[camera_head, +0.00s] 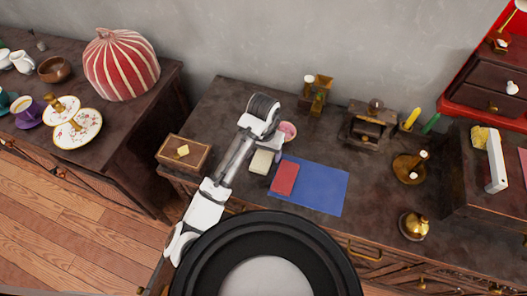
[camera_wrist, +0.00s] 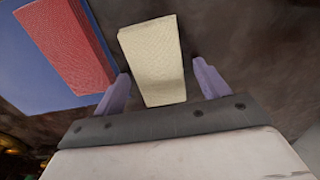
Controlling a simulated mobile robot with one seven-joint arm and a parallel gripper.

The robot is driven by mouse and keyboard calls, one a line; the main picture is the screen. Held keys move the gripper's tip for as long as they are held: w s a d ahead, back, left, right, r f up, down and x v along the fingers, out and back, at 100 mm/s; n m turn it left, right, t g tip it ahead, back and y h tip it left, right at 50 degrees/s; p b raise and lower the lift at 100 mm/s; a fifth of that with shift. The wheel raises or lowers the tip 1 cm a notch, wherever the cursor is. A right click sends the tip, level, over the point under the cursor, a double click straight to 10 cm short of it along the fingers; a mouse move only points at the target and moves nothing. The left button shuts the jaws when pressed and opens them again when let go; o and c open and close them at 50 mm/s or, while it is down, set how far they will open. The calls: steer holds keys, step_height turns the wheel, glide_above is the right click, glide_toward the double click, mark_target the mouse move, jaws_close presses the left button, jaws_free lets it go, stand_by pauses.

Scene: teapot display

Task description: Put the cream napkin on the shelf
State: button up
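The cream napkin (camera_head: 261,161) is a flat rectangular block lying on the dark table, left of a red napkin (camera_head: 285,178). In the wrist view the cream napkin (camera_wrist: 152,58) reaches into the space between the two purple fingers of my gripper (camera_wrist: 163,87). The fingers are apart. The left finger is close to the napkin's edge; a clear gap shows at the right finger. In the head view my arm hides the fingers, just behind the napkin. I cannot tell for certain which piece of furniture is the shelf; a small dark wooden stand (camera_head: 366,128) is at the back.
The red napkin lies on a blue mat (camera_head: 325,188). A pink bowl (camera_head: 288,130) stands close behind the cream napkin. A wooden box (camera_head: 184,153) is at the left edge. Brass pieces (camera_head: 410,168) and a dark cabinet (camera_head: 480,165) are at the right.

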steer(key=shift+r, duration=0.1)
step_height(320, 180, up, 12)
steer(key=p, duration=0.2)
stand_by(0.3)
steer(key=shift+d+r, duration=0.1)
